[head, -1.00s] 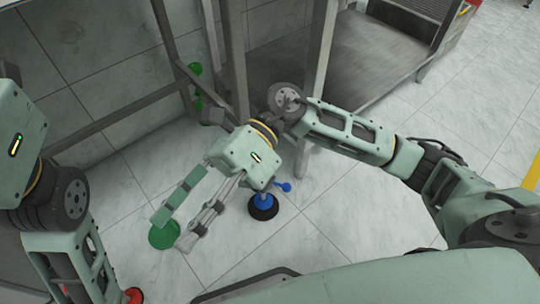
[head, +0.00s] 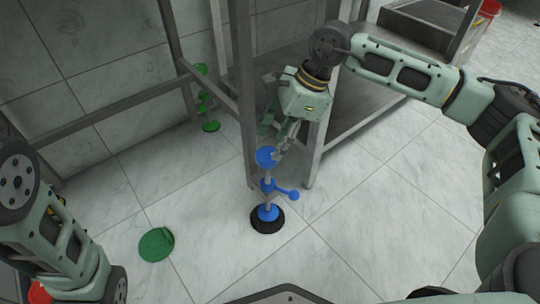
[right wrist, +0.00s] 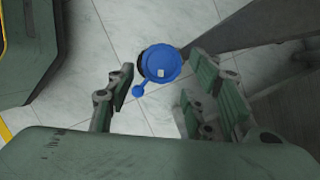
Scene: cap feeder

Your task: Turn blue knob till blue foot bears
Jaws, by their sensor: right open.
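The blue knob (head: 266,157) tops a grey upright stem beside the metal frame's leg. Lower on the stem is a blue collar with a side lever (head: 290,195). The blue foot (head: 268,212) is at the stem's bottom, over a black round pad (head: 267,222) on the floor; whether it presses there I cannot tell. My right gripper (head: 275,136) is open, close above and behind the knob. In the right wrist view the knob (right wrist: 161,62) lies just beyond and between the spread fingers, apparently untouched. My left gripper is not in view; only my left arm shows.
The metal frame's leg (head: 243,100) stands close behind the knob, with a grey metal structure (head: 345,110) to the right. Green parts (head: 205,100) are at the back-left leg. A green disc (head: 156,243) lies on the floor.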

